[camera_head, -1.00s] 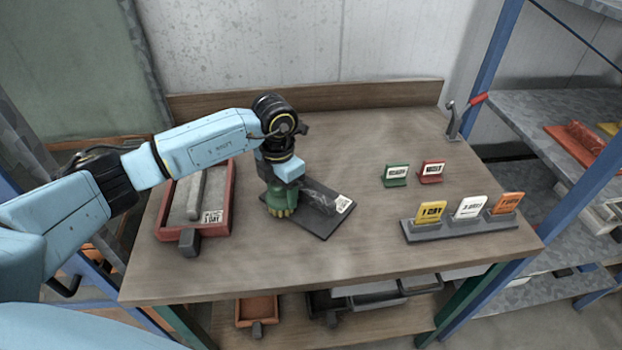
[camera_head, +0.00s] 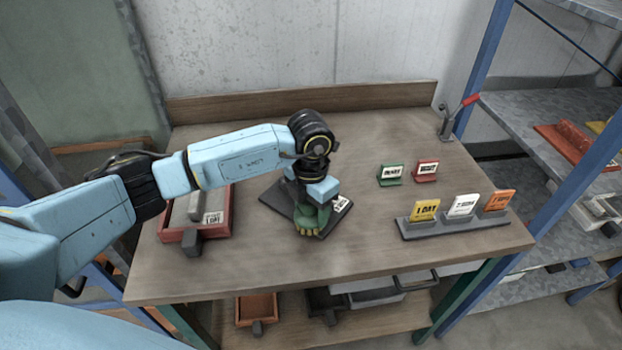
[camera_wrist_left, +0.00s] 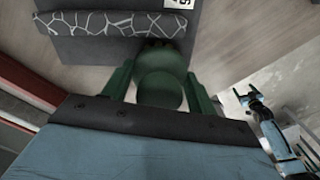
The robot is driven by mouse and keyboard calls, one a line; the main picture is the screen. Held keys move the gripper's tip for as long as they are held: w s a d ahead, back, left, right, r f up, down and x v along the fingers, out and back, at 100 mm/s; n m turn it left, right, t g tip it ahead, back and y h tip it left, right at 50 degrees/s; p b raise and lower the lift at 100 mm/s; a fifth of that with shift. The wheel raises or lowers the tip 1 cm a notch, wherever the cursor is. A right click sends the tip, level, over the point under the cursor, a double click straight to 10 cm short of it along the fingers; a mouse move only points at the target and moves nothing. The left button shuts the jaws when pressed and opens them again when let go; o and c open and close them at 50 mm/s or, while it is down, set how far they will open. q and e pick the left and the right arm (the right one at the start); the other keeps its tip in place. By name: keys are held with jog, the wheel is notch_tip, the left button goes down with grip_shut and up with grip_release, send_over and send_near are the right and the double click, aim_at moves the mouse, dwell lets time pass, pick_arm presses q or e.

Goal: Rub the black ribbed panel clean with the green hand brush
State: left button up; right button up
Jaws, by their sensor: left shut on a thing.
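The black panel (camera_head: 277,203) lies flat on the workbench, with a white label at its right end. In the left wrist view the panel (camera_wrist_left: 85,52) carries a band of pale net-like marks. My left gripper (camera_head: 311,208) points down over the right part of the panel, shut on the green hand brush (camera_head: 308,222). The brush's yellowish bristle end is low at the panel's front edge; whether it touches is hidden. In the left wrist view the green brush (camera_wrist_left: 160,85) sits between the two fingers.
A red tray (camera_head: 226,212) with a grey block stands left of the panel. Green (camera_head: 390,174) and red (camera_head: 426,171) small signs stand to the right, with a grey rack (camera_head: 455,228) of yellow, white and orange cards in front. The bench's front strip is clear.

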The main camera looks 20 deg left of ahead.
pick_arm(q)
notch_tip(320, 180, up, 2)
jog(key=shift+a+r, duration=0.1)
jog(key=shift+r, duration=0.1)
jog(key=shift+r+p, duration=2.1)
jog(key=shift+r, duration=0.65)
